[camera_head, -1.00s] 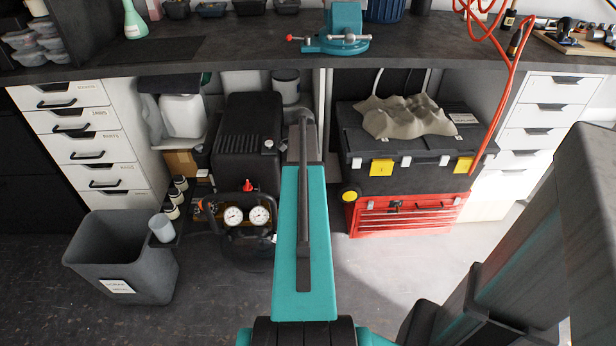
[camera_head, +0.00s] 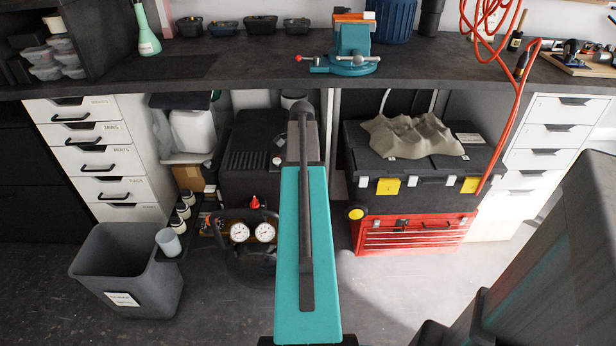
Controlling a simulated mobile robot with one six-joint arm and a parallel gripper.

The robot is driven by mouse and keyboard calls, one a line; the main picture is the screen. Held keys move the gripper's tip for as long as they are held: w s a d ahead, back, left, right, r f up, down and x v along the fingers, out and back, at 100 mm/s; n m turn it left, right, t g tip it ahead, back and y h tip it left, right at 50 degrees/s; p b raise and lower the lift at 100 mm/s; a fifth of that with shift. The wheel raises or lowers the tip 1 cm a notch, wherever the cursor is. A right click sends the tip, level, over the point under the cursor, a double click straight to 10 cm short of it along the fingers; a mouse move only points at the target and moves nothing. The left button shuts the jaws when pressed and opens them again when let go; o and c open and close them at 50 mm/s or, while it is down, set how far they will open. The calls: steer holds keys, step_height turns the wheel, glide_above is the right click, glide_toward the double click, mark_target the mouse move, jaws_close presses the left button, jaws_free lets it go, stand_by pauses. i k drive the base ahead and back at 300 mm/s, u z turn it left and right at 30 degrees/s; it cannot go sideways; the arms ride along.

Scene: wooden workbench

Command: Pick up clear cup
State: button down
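I cannot make out a clear cup for certain. My teal arm reaches up the middle of the picture toward the bench. My gripper does not show, so whether it is open or shut is hidden.
The dark workbench (camera_head: 240,66) crosses the top, with a teal vise (camera_head: 353,48), a green bottle (camera_head: 147,28) and several small dark bowls. Below are drawers, a compressor, a black toolbox (camera_head: 365,165), a red toolbox (camera_head: 415,232) and a grey bin (camera_head: 120,250).

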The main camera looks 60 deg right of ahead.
mark_target(167, 239)
steer(key=z, duration=0.05)
steer(key=k, duration=1)
steer(key=u, duration=0.05)
